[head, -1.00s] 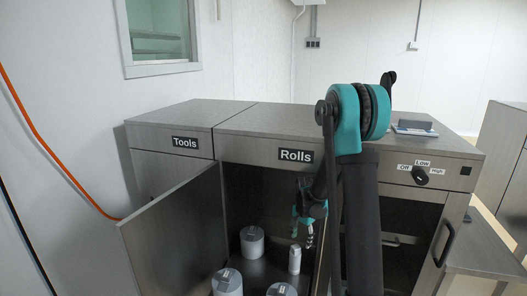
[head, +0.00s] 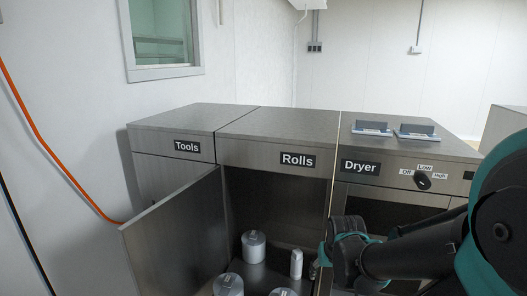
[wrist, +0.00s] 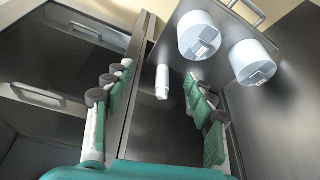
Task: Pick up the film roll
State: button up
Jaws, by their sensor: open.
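The rolls stand inside the open Rolls cabinet in the head view. A wide pale roll (head: 253,246) is at the back, with two more wide rolls (head: 228,285) (head: 283,292) nearer the front. A slim white roll (head: 296,263) stands upright to their right. Which one the task means, I cannot tell. In the wrist view the slim roll (wrist: 162,82) appears between the fingers of my open, empty gripper (wrist: 158,72), beyond the fingertips. Two wide rolls (wrist: 199,36) (wrist: 252,62) are to its right. In the head view my gripper is mostly hidden at the cabinet's right side.
The cabinet door (head: 172,240) is swung open to the left. The Dryer (head: 376,168) adjoins on the right, with two small dark-and-white items (head: 371,128) (head: 415,131) on top. The cabinet top (head: 278,122) is clear.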

aim_at(253, 242)
jog(key=j+u, duration=0.2)
jog(key=u, duration=0.3)
jog(key=i+j+u, duration=0.15)
jog(key=u, duration=0.35)
jog(key=i+j+u, duration=0.15)
jog(key=u, duration=0.35)
